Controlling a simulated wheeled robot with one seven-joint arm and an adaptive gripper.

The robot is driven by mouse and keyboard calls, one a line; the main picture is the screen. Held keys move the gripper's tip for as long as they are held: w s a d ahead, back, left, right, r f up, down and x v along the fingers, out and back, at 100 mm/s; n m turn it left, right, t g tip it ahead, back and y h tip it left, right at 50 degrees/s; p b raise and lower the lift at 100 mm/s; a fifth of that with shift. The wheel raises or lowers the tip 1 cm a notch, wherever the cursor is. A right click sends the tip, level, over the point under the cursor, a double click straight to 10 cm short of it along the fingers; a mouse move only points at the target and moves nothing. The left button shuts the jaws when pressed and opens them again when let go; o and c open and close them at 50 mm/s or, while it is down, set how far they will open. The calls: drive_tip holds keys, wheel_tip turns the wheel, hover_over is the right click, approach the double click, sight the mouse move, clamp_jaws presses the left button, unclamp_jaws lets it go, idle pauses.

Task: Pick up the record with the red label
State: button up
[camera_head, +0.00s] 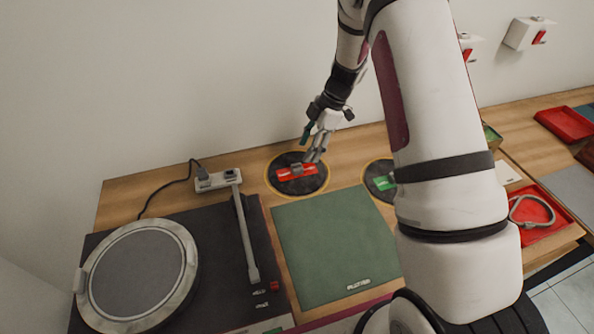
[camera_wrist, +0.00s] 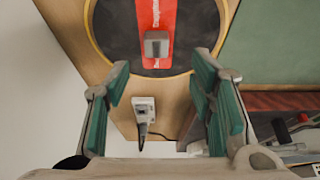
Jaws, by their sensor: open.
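The record with the red label (camera_head: 285,184) is a black disc with a gold rim, lying flat on the wooden surface behind the green square. A grey knob stands at the middle of its red label. In the wrist view this record (camera_wrist: 112,32) fills the upper middle, with the knob (camera_wrist: 157,45) between the finger lines and beyond the tips. My gripper (camera_head: 313,147) is open and empty, close to the record at its upper right in the head view. In the wrist view its teal-padded fingers (camera_wrist: 163,78) are spread apart, not touching the knob.
A record with a green label (camera_head: 375,171) lies to the right, partly hidden by my arm. A turntable (camera_head: 138,272) stands at front left. A white power strip (camera_head: 218,181) with a cable lies left of the red-label record. The green square (camera_head: 335,240) lies in front.

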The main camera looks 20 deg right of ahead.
sight(297, 167)
drive_tip(key=shift+p+x, duration=0.5)
drive_tip(key=shift+x, duration=3.15)
drive_tip(key=shift+w, duration=0.2)
clamp_jaws()
